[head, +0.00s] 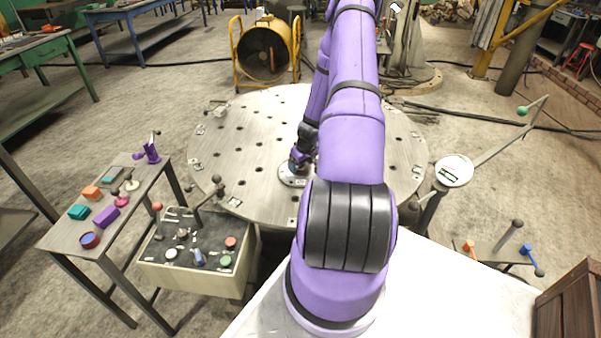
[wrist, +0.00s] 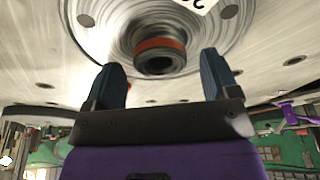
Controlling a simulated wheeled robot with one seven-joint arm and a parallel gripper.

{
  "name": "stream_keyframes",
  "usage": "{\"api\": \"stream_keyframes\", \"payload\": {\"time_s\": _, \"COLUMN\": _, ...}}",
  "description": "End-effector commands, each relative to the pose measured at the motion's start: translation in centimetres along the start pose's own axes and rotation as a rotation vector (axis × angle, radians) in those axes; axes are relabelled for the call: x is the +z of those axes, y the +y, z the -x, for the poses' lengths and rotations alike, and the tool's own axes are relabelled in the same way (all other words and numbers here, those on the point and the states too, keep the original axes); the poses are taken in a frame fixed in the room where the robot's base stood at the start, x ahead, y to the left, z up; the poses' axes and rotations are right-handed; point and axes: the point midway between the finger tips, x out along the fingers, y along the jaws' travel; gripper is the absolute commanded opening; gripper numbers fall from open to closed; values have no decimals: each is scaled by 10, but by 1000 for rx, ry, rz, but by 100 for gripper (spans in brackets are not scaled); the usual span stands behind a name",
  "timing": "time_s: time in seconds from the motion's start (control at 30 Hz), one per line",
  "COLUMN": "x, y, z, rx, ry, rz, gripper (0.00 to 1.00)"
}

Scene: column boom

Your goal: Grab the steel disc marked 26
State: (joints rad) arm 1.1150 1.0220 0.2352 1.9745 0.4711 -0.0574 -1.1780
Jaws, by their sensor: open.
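A round steel disc (wrist: 92,22) with a central knob (wrist: 160,48) banded in orange fills the top of the wrist view. A white label (wrist: 196,4) on it is cut off by the frame edge, so its number cannot be read in full. In the head view the disc (head: 289,179) lies on the round table, partly hidden by my arm. My gripper (wrist: 160,64) is open, with one dark blue finger on each side of the knob. The knob looks free between them; contact cannot be told. My gripper also shows at the disc in the head view (head: 298,164).
The round perforated table (head: 250,130) has small clamps along its rim. A jointed boom with a pale round plate (head: 454,170) stands at the right. At the left are a bench (head: 70,236) with small coloured parts and a box (head: 190,272) with knobs and a lever.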

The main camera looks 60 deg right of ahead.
Motion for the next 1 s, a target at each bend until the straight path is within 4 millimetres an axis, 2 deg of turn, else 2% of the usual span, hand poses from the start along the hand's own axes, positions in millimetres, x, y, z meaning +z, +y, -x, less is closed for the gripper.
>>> {"api": "stream_keyframes", "payload": {"time_s": 0.03, "x": 0, "y": -1, "z": -7, "rx": -1, "ry": -1, "rz": -1, "gripper": 81}}
{"api": "stream_keyframes", "payload": {"time_s": 0.2, "x": 0, "y": 0, "z": -19, "rx": 0, "ry": 0, "rz": 0, "gripper": 81}}
{"api": "stream_keyframes", "payload": {"time_s": 0.43, "x": 0, "y": 0, "z": -20, "rx": 0, "ry": 0, "rz": 0, "gripper": 81}}
{"api": "stream_keyframes", "payload": {"time_s": 0.47, "x": 0, "y": 0, "z": -20, "rx": 0, "ry": 0, "rz": 0, "gripper": 79}}
{"api": "stream_keyframes", "payload": {"time_s": 0.8, "x": 0, "y": 0, "z": -19, "rx": 0, "ry": 0, "rz": 0, "gripper": 0}}
{"api": "stream_keyframes", "payload": {"time_s": 1.0, "x": -1, "y": 0, "z": -19, "rx": 1, "ry": 2, "rz": 0, "gripper": 0}}
